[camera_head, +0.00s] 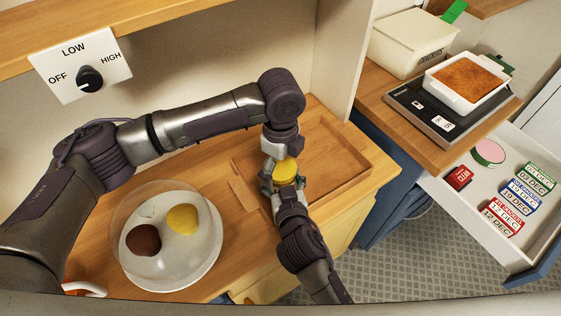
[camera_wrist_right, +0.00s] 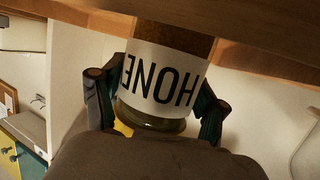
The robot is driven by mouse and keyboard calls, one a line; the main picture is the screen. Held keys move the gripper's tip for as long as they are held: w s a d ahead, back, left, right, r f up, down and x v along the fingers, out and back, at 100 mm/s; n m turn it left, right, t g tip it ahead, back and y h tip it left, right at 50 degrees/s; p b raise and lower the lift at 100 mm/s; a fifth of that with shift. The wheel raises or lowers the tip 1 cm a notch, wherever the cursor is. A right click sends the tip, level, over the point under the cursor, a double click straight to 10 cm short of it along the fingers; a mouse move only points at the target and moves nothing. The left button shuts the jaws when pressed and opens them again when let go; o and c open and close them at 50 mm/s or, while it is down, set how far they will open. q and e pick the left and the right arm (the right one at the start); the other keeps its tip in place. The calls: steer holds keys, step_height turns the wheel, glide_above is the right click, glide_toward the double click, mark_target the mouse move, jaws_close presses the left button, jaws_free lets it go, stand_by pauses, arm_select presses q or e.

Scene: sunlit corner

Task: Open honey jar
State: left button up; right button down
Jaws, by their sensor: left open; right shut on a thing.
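The honey jar's yellow lid (camera_head: 285,171) faces up in the head view; the jar body below it is mostly hidden. The right wrist view shows the glass jar (camera_wrist_right: 170,85) with a white label, its letters "HONE" upside down in the picture. My right gripper (camera_head: 284,186) is shut around the jar; its dark fingers (camera_wrist_right: 158,105) lie on both sides of the glass. My left gripper (camera_head: 280,150) is open just behind and above the lid. I cannot tell whether it touches the lid.
A wooden tray (camera_head: 345,170) lies under and beside the jar. A clear dome on a white plate (camera_head: 212,272) covers brown and yellow round items at left. A scale (camera_head: 437,118) with a baked dish (camera_head: 467,82) and an open drawer (camera_head: 446,192) with date blocks are at right.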

arm_select(q)
steer(key=c, duration=1.2)
steer(key=n, duration=0.5)
steer(key=shift+n, duration=0.4)
steer(key=n, duration=0.3)
steer(key=shift+n, duration=0.4)
steer(key=shift+r, duration=0.25)
steer(key=shift+r, duration=0.9)
steer(key=shift+r, duration=0.1)
